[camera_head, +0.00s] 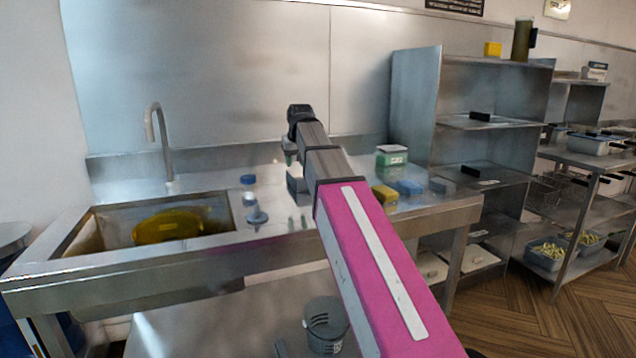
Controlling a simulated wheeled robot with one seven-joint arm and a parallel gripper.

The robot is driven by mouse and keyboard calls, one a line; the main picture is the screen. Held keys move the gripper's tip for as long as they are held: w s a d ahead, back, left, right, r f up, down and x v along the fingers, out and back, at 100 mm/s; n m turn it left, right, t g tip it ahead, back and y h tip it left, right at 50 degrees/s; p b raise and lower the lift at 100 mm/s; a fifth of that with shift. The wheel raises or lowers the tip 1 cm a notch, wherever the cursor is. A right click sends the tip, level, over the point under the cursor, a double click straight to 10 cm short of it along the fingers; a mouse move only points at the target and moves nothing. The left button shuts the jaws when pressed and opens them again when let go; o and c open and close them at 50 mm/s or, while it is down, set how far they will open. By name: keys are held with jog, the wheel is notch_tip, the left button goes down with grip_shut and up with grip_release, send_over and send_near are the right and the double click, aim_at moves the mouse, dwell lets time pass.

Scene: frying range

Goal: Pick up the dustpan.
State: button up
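I cannot make out a clear dustpan in the head view. A grey, rounded object (326,325) with a dark upper part shows low down, beside my pink arm and below the counter; I cannot tell whether it is the dustpan. My arm reaches forward over the steel counter. Its dark end (300,113) stands above the counter, to the right of the sink. My gripper's fingers are not clearly visible, so their opening and anything between them cannot be told. A small grey object (296,183) shows partly behind the arm on the counter.
A yellow bowl-like object (168,227) lies in the sink (85,236) at left, beneath a tall tap (160,140). Blue-topped items, a green-labelled tub (392,157) and yellow and blue blocks stand on the counter. Steel shelves (455,95) stand at right; wooden floor is open at lower right.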

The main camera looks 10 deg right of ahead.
aim_at(294, 178)
jog(key=x, duration=0.8)
jog(key=shift+s+f, duration=0.1)
jog(key=shift+f, duration=0.25)
grip_shut()
